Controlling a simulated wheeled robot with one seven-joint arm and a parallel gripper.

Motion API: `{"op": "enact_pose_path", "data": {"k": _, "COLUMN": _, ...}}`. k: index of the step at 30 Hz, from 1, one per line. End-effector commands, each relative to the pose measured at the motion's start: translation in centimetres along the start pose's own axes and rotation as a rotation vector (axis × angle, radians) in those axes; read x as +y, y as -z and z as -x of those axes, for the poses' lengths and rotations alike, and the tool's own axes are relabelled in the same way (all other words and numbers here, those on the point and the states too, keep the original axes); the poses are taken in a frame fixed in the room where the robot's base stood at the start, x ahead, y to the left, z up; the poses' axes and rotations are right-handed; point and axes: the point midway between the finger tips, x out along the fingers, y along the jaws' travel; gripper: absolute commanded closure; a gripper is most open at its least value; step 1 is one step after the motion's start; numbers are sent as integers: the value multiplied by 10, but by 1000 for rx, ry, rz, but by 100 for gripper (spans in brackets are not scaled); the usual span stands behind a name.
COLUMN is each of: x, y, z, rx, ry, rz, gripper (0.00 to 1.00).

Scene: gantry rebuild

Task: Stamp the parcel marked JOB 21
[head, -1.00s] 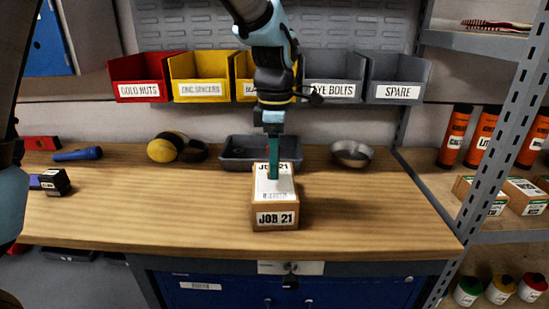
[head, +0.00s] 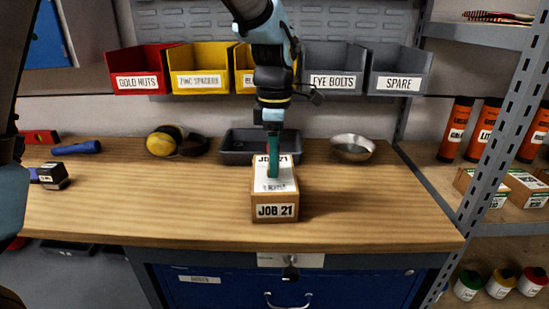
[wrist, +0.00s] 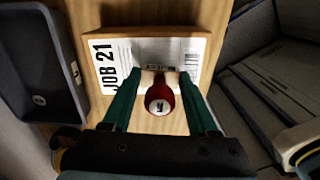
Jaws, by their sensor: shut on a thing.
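The parcel marked JOB 21 (head: 275,211) is a brown box on the wooden bench, with a JOB 21 label on its front and a white label on top. In the wrist view the parcel's top label (wrist: 112,65) lies beneath my gripper. My gripper (head: 273,176), with green fingers, points down over the parcel's top. It is shut on a stamp with a round red handle (wrist: 159,98), which shows between the fingers in the wrist view. The stamp's underside is hidden, and I cannot tell whether it touches the label.
A dark tray (head: 235,158) and a metal bowl (head: 352,149) stand behind the parcel. Labelled bins (head: 333,82) hang above. A metal shelf post (head: 492,130) stands at right.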

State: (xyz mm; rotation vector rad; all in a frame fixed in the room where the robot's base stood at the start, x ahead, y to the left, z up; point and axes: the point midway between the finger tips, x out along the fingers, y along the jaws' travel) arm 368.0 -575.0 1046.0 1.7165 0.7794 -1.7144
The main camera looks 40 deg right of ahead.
Motion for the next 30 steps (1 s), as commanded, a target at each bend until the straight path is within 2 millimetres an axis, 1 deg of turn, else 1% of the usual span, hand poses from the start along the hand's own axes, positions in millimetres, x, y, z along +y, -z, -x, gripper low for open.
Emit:
{"op": "enact_pose_path", "data": {"k": 24, "x": 0, "y": 0, "z": -10, "rx": 0, "ry": 0, "rz": 0, "gripper": 76}}
{"op": "enact_pose_path", "data": {"k": 30, "x": 0, "y": 0, "z": -9, "rx": 0, "ry": 0, "rz": 0, "gripper": 76}}
